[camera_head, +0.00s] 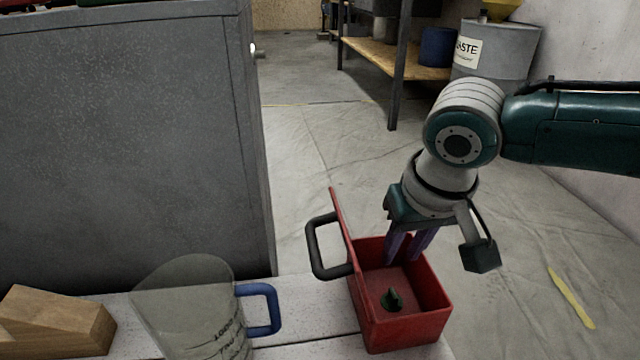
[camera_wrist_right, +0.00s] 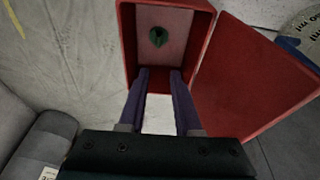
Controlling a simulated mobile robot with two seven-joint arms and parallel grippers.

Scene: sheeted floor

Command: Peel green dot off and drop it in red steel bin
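The red steel bin (camera_head: 402,334) stands on the pale bench top with its lid tipped open to the left. It also shows in the wrist view (camera_wrist_right: 128,40). The green dot (camera_head: 391,300) lies on the bin's floor, with a part sticking up; in the wrist view it is a small dark green round piece (camera_wrist_right: 158,37). My right gripper (camera_head: 408,250) points down at the bin's far side, its purple fingertips near the rim. In the wrist view its fingers (camera_wrist_right: 160,72) are apart with nothing between them. My left gripper is in neither view.
A clear measuring jug (camera_head: 190,300) with a blue handle (camera_head: 264,309) stands left of the bin. Wooden blocks (camera_head: 55,325) lie further left. The bin's black handle (camera_head: 318,248) sticks out from the lid. A grey cabinet (camera_head: 130,150) stands behind the jug.

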